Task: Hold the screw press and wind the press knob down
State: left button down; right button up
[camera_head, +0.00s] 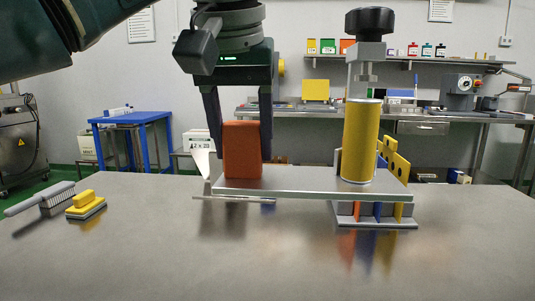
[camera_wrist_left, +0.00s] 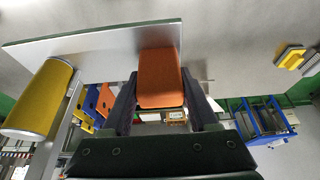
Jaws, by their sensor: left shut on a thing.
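The screw press has a flat metal base plate (camera_head: 285,184), an upright yellow cylinder (camera_head: 360,140) at its right end, and a black press knob (camera_head: 369,21) on top of a metal bracket and screw. An orange block-shaped grip (camera_head: 242,150) stands at the plate's left end. My left gripper (camera_head: 239,140) points down and is shut on the orange grip, one finger on each side. The wrist view shows the fingers (camera_wrist_left: 160,90) around the grip (camera_wrist_left: 160,77), with the yellow cylinder (camera_wrist_left: 40,98) at left. The plate appears level and raised above the table. My right gripper is out of view.
A rack with coloured dividers (camera_head: 375,221) stands under and behind the plate's right end. A white scoop-like piece (camera_head: 203,160) is behind its left end. A grey brush (camera_head: 57,200) and a yellow-handled brush (camera_head: 86,205) lie at left. The table's front (camera_head: 250,265) is clear.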

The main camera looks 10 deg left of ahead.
pick_arm(q)
jog(key=shift+d+f+b, duration=0.1)
jog(key=shift+f+b, duration=2.55)
jog(key=shift+f, duration=6.7)
jog(key=shift+w+f, duration=0.1)
jog(key=shift+f, duration=0.45)
